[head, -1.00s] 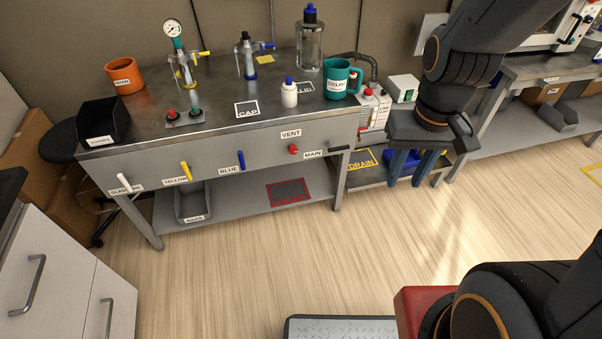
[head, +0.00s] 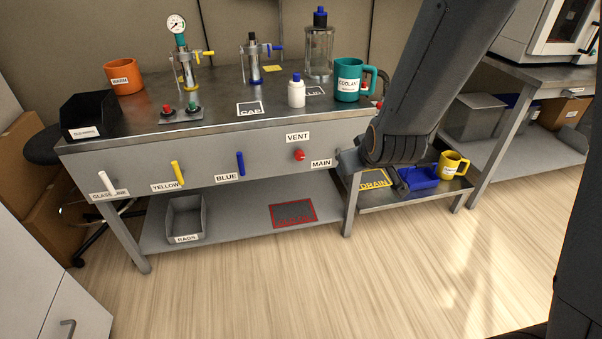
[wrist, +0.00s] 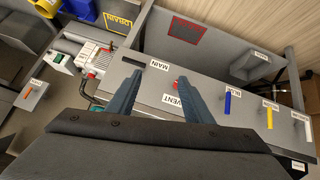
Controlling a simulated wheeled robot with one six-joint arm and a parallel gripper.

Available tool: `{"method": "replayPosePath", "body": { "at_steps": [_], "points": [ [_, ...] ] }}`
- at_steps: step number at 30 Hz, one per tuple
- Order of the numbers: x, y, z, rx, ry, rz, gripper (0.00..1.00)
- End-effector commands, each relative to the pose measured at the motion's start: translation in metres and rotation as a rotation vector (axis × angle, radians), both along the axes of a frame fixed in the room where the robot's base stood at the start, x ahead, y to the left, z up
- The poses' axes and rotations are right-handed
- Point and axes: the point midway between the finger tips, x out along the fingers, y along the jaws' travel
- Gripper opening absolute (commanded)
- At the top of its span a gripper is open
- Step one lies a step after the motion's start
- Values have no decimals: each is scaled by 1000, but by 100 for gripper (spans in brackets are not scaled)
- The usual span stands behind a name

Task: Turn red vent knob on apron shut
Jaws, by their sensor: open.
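The red vent knob (head: 299,155) is on the grey front apron (head: 205,168) of the bench, below the VENT label (head: 297,137) and left of the MAIN label. In the wrist view the red knob (wrist: 177,84) shows between the two blue-grey fingers of my gripper (wrist: 158,80), nearer the right finger. The fingers are spread wide and hold nothing. I cannot tell how far they are from the knob. In the head view my arm is at the right of the knob, and the fingers are hidden behind it.
White, yellow (head: 178,173) and blue (head: 240,163) levers stick out of the apron to the left. The teal coolant mug (head: 349,80) and white bottle (head: 296,91) stand on the bench above.

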Motion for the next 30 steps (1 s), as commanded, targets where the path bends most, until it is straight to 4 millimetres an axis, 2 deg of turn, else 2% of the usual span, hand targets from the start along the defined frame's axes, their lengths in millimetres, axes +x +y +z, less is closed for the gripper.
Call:
{"method": "replayPosePath", "body": {
  "at_steps": [1,6,15,21,30],
  "points": [
    [14,9,-23,-8,-41,24,46],
    [56,34,-56,-39,-211,90,46],
    [109,79,-108,-105,-511,185,46],
    [129,105,-135,-154,-701,229,46],
    [137,124,-149,-197,-858,251,46]
  ]
}}
